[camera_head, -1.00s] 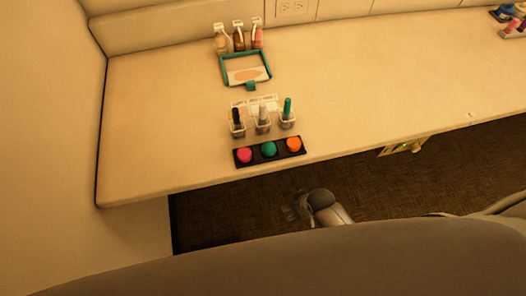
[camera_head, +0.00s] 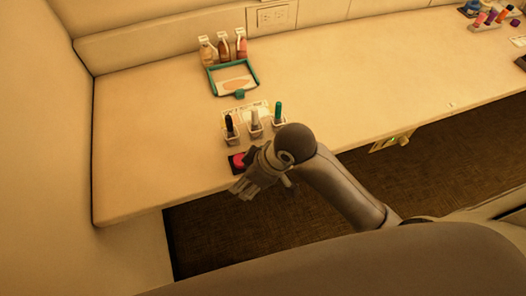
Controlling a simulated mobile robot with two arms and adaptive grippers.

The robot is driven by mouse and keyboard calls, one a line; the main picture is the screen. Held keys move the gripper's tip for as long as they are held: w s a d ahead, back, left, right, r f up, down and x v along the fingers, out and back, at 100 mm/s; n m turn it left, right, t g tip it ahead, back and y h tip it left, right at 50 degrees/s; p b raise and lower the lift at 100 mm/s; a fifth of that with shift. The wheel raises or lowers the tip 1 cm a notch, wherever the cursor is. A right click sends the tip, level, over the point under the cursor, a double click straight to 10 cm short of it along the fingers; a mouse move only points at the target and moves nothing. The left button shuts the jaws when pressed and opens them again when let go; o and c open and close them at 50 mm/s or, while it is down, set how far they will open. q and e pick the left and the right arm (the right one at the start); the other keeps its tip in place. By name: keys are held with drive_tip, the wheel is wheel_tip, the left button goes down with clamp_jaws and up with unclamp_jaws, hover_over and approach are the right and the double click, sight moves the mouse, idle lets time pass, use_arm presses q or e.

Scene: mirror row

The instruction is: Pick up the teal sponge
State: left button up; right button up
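A black tray (camera_head: 231,170) lies near the front edge of the counter, largely covered by my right arm. The round pink sponge (camera_head: 238,161) at its left end shows in part. The teal sponge, in the tray's middle slot a second ago, is hidden behind my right gripper and wrist; the orange one is hidden too. My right gripper (camera_head: 241,189) hangs over the counter's front edge, in front of the tray in the picture. Its fingers point down and left. Whether they are open or touch anything cannot be made out. My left gripper is out of view.
Behind the tray stand clear holders with a black (camera_head: 229,124), a grey (camera_head: 255,119) and a teal-handled tool (camera_head: 278,112). A teal-framed tray (camera_head: 233,77) and several bottles (camera_head: 223,48) are farther back. The counter's right side (camera_head: 380,75) is mostly clear.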

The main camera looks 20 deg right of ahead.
drive_tip(key=w+r+n, duration=0.1)
drive_tip(key=w+r+n+g, duration=0.1)
drive_tip(key=n, duration=0.1)
drive_tip(key=w+r+n+h, duration=0.1)
drive_tip(key=w+r, duration=0.1)
drive_tip(key=shift+a+r+g, duration=0.1)
drive_tip(key=shift+a+g, duration=0.2)
drive_tip(key=shift+a, duration=0.05)
drive_tip(key=w+d+r+n+g+h, duration=0.1)
drive_tip(key=w+d+r+n+h, duration=0.25)
drive_tip(key=d+r, duration=0.3)
drive_tip(key=shift+m, duration=0.45)
drive_tip(key=f, duration=1.1)
drive_tip(key=shift+w+d+f, duration=0.1)
drive_tip(key=shift+d+f, duration=0.1)
drive_tip(key=c, duration=0.8)
